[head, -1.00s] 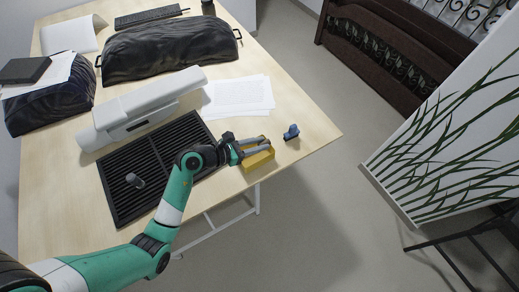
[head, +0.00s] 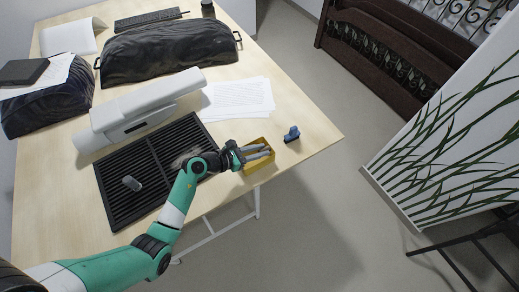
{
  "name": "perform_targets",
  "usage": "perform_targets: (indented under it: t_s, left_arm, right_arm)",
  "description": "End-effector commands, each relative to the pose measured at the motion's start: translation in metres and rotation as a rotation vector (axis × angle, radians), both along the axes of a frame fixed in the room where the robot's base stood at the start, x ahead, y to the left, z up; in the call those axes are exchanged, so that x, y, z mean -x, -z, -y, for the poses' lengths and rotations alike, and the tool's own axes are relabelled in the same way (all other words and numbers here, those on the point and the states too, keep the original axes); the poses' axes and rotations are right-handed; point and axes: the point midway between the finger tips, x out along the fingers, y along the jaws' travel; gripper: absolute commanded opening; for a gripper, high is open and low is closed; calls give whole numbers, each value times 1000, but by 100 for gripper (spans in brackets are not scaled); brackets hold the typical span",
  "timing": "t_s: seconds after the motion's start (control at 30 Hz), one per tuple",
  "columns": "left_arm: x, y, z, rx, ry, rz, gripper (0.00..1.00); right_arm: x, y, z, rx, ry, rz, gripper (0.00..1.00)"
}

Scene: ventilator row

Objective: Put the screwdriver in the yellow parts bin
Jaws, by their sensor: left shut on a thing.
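The yellow parts bin (head: 260,165) sits near the table's front right edge. My left gripper (head: 266,152) is over the bin's opening, with its fingers low at or inside the rim. It is shut on a thin thing, most likely the screwdriver, which the fingers hide almost wholly. I cannot tell whether the held thing touches the bin. My right gripper is not in view.
A small blue object (head: 291,133) stands just right of the bin. A black slatted mat (head: 125,200) with a small grey cylinder (head: 132,184) lies left. A white machine (head: 140,108), papers (head: 238,98) and a dark bag (head: 165,50) lie behind.

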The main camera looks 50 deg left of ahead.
Motion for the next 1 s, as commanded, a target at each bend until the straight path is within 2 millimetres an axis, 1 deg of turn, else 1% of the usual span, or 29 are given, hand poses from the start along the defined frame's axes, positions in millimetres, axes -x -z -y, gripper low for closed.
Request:
perform_targets:
  t_s: [0.1, 0.23, 0.27, 0.3, 0.4, 0.67, 0.77, 0.83, 0.9, 0.97, 1.0]
  left_arm:
    - [0, 5, 0, 1, 0, 0, 0]
    - [0, 4, 0, 0, 0, 0, 0]
    - [0, 4, 0, 0, 0, 0, 32]
    - [0, 4, 0, 0, 0, 0, 39]
    - [0, 4, 0, 0, 0, 0, 56]
    - [0, 4, 0, 0, 0, 0, 56]
    - [0, -3, 0, -1, -1, 1, 56]
    - [0, -13, 0, -3, -1, 2, 56]
    - [13, -14, -4, -1, -4, 0, 56]
    - [26, -20, -7, -1, -4, 0, 56]
    - [36, -24, -10, 0, -5, 0, 56]
  right_arm:
    - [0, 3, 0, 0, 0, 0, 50]
    - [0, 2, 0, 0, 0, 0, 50]
    - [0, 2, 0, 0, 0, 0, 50]
    - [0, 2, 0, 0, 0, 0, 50]
    - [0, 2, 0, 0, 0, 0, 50]
    - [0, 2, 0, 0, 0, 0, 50]
    - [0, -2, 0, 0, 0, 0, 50]
    - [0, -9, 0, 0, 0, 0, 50]
    - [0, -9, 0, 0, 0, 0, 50]
    - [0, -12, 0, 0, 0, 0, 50]
    - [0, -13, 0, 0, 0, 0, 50]
